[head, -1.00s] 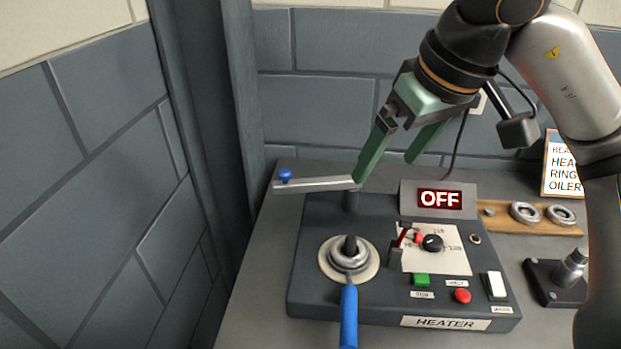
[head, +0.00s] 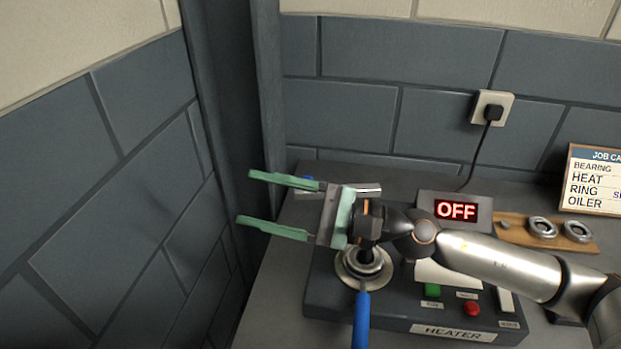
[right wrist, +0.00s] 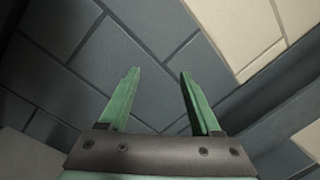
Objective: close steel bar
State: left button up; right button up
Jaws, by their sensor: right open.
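The steel bar (head: 368,189) is at the back left of the heater (head: 410,325) in the head view. It points left, away from the ring seat, and my gripper hides part of it. Its blue knob (head: 308,178) shows only as a sliver behind the upper finger. My right gripper (head: 246,198) is open and empty, fingers pointing left toward the corner. In the head view it overlaps the bar's left part; contact cannot be told. The right wrist view shows the open fingers (right wrist: 160,73) with only wall between them. My left gripper is not in view.
A ring (head: 364,262) sits on the heater's seat, with a blue handle (head: 361,320) in front. The display (head: 456,210) reads OFF. A wooden board (head: 560,243) with rings lies right. Walls close off the left and back.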

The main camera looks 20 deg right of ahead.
jog(key=w+d+f+m+t+h+p, duration=0.2)
jog(key=d+f+m+t+h, duration=0.6)
jog(key=d+f+m+h, duration=0.75)
jog(key=w+a+r+m+y, duration=0.1)
jog(key=w+r, duration=0.1)
jog(key=w, duration=0.4)
jog(key=w+a+r+m+y+p, duration=0.1)
jog(key=w+a, duration=0.1)
jog(key=w, duration=0.4)
jog(key=shift+a+r, duration=0.2)
jog(key=shift+r, duration=0.2)
jog(key=shift+m, duration=0.35)
jog(key=shift+c, duration=0.2)
grip_shut()
jog(key=shift+d, duration=0.1)
